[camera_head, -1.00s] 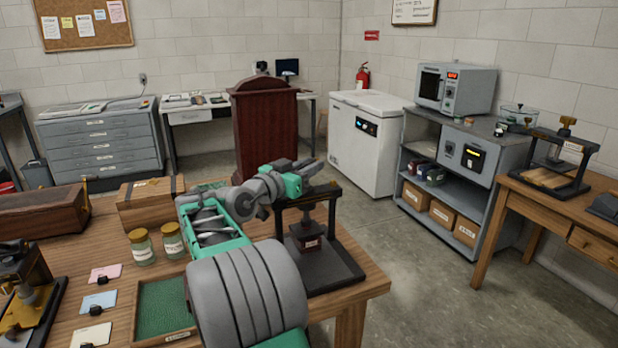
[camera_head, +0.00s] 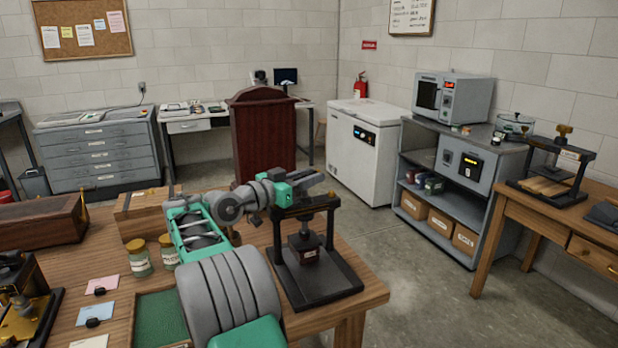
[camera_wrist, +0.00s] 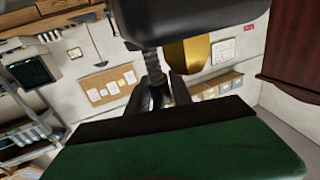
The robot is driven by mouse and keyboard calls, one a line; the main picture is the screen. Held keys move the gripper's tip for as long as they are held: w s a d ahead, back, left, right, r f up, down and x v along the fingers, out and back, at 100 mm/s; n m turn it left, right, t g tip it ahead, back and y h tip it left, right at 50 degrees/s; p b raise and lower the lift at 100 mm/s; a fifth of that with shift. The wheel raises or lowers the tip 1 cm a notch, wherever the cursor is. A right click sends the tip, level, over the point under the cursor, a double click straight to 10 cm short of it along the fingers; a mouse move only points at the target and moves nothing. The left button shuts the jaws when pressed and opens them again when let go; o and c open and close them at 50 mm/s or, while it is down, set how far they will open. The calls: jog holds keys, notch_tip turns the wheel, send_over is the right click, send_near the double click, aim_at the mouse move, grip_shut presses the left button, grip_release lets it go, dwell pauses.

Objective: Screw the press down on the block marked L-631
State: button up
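A black press (camera_head: 330,268) stands at the front right corner of the wooden table. A small dark block (camera_head: 309,256) with a pale label sits on its base, under the screw's foot; the label is too small to read. My gripper (camera_head: 328,181) is at the top of the press, by the crossbar and its brass handle (camera_head: 334,193). In the wrist view, the dark fingers (camera_wrist: 166,92) rise close together from the green palm, and a brass piece (camera_wrist: 197,54) shows just beyond them. Whether they close on the handle I cannot tell.
Jars (camera_head: 138,258), a green-lined tray (camera_head: 160,320) and coloured cards lie left of my arm. A wooden box (camera_head: 140,205) stands behind. A second press (camera_head: 575,170) is on the right table (camera_head: 545,215). Open floor (camera_head: 430,310) lies between the tables.

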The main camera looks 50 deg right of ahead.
jog(key=o, duration=0.3)
jog(key=shift+n+t, duration=0.3)
jog(key=shift+t, duration=0.1)
